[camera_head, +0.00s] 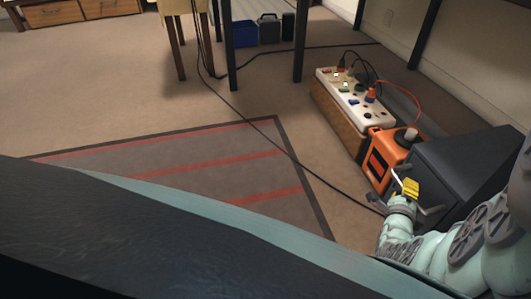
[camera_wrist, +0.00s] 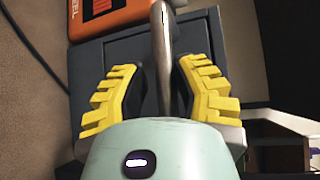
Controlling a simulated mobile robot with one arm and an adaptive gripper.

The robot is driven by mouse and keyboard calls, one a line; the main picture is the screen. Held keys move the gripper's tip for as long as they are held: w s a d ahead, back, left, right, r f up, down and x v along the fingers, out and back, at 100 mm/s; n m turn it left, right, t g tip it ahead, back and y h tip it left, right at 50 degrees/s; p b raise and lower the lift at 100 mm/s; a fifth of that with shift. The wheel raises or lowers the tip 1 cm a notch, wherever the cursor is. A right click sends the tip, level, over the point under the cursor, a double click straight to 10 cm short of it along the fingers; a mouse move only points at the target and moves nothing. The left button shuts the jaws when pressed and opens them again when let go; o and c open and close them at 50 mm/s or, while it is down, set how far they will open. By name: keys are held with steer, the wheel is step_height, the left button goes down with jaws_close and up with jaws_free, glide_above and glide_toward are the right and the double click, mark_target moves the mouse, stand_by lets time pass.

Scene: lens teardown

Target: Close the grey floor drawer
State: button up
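The grey floor drawer (camera_head: 455,165) is a dark grey box on the floor at the right in the head view. Its metal bar handle (camera_wrist: 163,55) runs down the middle of the wrist view, in front of the grey drawer face (camera_wrist: 92,62). My gripper (camera_head: 410,188) is at the handle side of the box. In the wrist view my gripper (camera_wrist: 160,85) has its yellow fingers on either side of the bar, with gaps between bar and pads. It is open. I cannot tell how far out the drawer is; my arm hides part of it.
An orange box (camera_head: 383,158) stands right beside the drawer. Behind it a power strip (camera_head: 350,92) with plugs lies on a wooden block (camera_head: 338,118). A black cable (camera_head: 290,150) crosses the floor and striped rug (camera_head: 220,175). The floor to the left is mostly clear.

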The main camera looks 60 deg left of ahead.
steer(key=o, duration=0.4)
steer(key=shift+w+d+r, duration=0.1)
steer(key=shift+w+r, duration=0.05)
steer(key=shift+w, duration=0.1)
steer(key=shift+s+r, duration=0.1)
steer(key=shift+s, duration=0.05)
steer(key=shift+v, duration=5.85)
